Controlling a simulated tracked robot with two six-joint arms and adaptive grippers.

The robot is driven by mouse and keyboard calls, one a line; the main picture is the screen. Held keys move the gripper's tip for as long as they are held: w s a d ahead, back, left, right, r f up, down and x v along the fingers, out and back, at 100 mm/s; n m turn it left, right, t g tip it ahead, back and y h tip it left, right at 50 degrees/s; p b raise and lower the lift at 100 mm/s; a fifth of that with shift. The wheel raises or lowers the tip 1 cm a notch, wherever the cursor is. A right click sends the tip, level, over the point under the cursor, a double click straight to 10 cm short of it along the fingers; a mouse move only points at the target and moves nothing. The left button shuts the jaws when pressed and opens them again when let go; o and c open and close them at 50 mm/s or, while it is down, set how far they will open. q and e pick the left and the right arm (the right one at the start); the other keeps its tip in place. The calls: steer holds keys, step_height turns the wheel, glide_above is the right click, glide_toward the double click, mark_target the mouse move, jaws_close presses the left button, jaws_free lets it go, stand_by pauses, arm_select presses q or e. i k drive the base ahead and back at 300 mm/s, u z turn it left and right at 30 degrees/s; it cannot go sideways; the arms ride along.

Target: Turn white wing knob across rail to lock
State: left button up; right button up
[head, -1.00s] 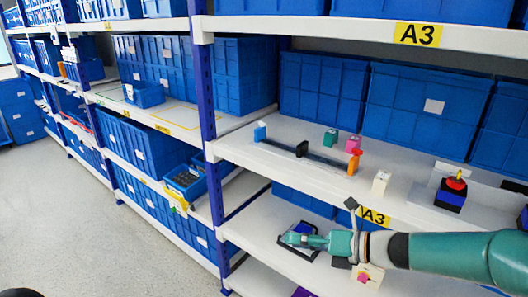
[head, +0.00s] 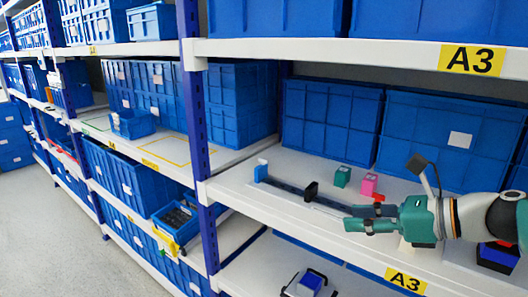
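A dark rail (head: 290,187) lies along the middle shelf, with a blue end piece (head: 262,170) at its left and a black block (head: 311,191) on it. I cannot make out a white wing knob. My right gripper (head: 348,218) is over the right end of the rail, fingers pointing left, with a gap between the fingers and nothing visibly held. A white block (head: 405,244) shows partly beneath the gripper. My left gripper is out of view.
A green block (head: 342,177) and a pink block (head: 369,184) stand behind the rail. A red, black and blue device (head: 498,256) is at the right, partly behind my arm. Large blue bins (head: 332,115) fill the back. The lower shelf holds a blue-topped device (head: 308,283).

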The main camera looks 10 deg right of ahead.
mark_target(263, 161)
steer(key=i, duration=1)
